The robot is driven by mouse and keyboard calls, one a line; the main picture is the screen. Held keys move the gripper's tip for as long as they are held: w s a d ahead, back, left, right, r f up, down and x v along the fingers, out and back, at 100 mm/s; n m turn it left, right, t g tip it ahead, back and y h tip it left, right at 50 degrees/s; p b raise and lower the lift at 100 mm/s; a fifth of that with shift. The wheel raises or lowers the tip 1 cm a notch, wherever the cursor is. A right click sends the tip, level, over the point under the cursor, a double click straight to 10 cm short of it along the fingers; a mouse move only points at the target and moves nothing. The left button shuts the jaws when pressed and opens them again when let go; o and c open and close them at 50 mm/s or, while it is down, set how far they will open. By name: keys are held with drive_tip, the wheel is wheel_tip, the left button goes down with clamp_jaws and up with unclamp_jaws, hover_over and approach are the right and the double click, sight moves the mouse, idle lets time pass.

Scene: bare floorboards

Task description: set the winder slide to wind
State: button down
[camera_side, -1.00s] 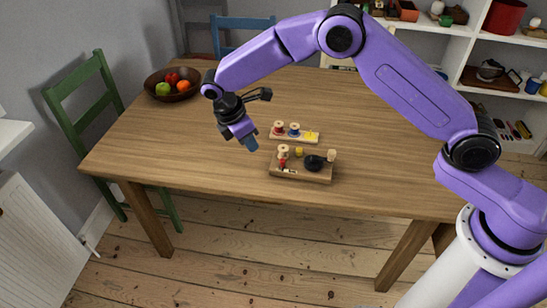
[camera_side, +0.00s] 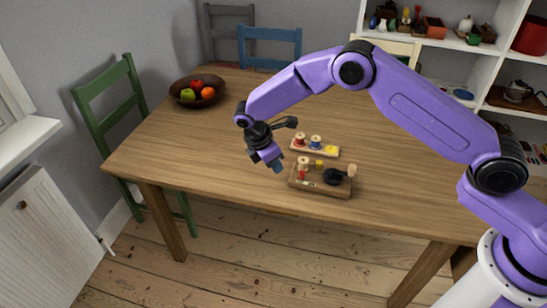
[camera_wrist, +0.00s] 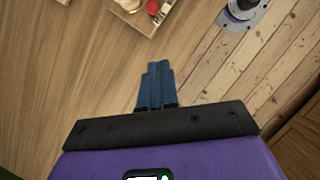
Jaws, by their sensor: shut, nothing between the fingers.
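The winder (camera_side: 318,189) is a small wooden board on the table. It bears a pale spool (camera_side: 303,162), a small red part (camera_side: 302,175), a yellow piece (camera_side: 320,165), a black round part (camera_side: 334,177) and a pale knob (camera_side: 352,170). I cannot tell which part is the slide or how it is set. My gripper (camera_side: 279,168) is shut and empty, blue fingertips pointing down, just left of the winder and apart from it. In the wrist view the fingertips (camera_wrist: 158,68) are together, and the winder (camera_wrist: 147,28) is cut off at the top edge.
A wooden rack (camera_side: 322,154) with a red spool, a blue spool and a yellow piece lies behind the winder. A fruit bowl (camera_side: 190,103) stands at the table's far left. The table (camera_side: 200,160) left of my gripper is clear.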

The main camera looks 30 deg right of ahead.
sight(302, 175)
drive_tip(key=x, duration=0.5)
drive_tip(key=shift+f, duration=0.1)
drive_tip(key=shift+s+d, duration=0.1)
drive_tip(key=shift+d, duration=1.85)
drive_tip(key=shift+s+d, duration=0.1)
drive_tip(key=shift+s, duration=0.05)
drive_tip(key=shift+s+d, duration=1.15)
drive_tip(key=shift+s, duration=0.15)
